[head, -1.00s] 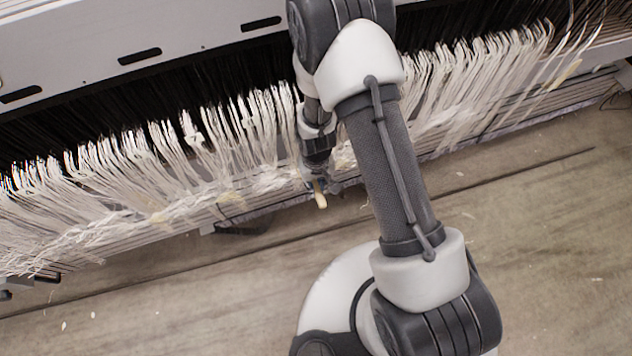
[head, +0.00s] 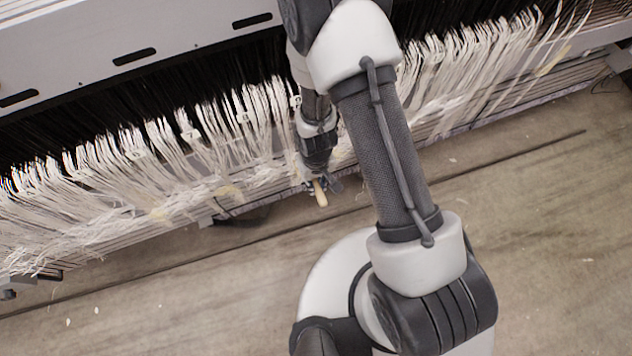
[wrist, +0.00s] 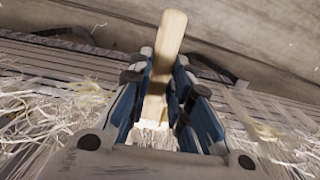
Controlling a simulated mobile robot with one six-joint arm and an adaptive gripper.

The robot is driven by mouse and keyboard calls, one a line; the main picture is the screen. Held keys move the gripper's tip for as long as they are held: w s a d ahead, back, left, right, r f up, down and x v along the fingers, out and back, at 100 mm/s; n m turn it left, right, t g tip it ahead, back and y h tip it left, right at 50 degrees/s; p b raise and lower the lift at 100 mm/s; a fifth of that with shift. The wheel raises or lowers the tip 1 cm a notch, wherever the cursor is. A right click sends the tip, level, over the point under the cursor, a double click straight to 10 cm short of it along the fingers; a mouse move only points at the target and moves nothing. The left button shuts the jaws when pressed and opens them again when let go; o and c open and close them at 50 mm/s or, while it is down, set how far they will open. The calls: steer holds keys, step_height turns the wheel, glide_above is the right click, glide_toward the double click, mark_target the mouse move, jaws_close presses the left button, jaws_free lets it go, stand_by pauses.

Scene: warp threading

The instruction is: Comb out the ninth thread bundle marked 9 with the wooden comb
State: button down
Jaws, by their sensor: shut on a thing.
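My gripper (head: 318,183) points down at the lower edge of the thread row in the head view. It is shut on the wooden comb (head: 320,193), whose pale handle sticks out below the fingers. In the wrist view my gripper (wrist: 160,100) has blue-padded fingers on both sides of the comb (wrist: 167,50). White thread bundles (head: 110,170) hang in a long row on both sides of the gripper. Small pale tags show among them, but I cannot read a 9. My arm covers part of the row.
A grey machine beam (head: 100,45) with dark slots runs above the threads. Rails (head: 500,100) run along the lower thread ends. Loose fibres (wrist: 85,95) lie near the rails. The floor (head: 200,300) in front is mostly clear, with small white scraps.

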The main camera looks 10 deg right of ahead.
step_height(320, 180, up, 22)
steer(key=w+p, duration=0.1)
steer(key=p, duration=1.3)
steer(key=shift+w+a+r+p, duration=0.15)
steer(key=shift+w+a+p, duration=0.1)
steer(key=shift+w+p, duration=0.15)
steer(key=shift+w+a, duration=0.1)
steer(key=shift+w, duration=0.15)
steer(key=shift+w, duration=0.2)
steer(key=f+b, duration=0.6)
steer(key=f, duration=0.1)
steer(key=f+b, duration=0.6)
steer(key=f, duration=0.1)
steer(key=f+b, duration=0.6)
steer(key=f, duration=0.1)
steer(key=shift+w+a+f, duration=0.15)
steer(key=shift+w+f, duration=0.15)
steer(key=shift+w, duration=0.1)
steer(key=shift+f, duration=1.75)
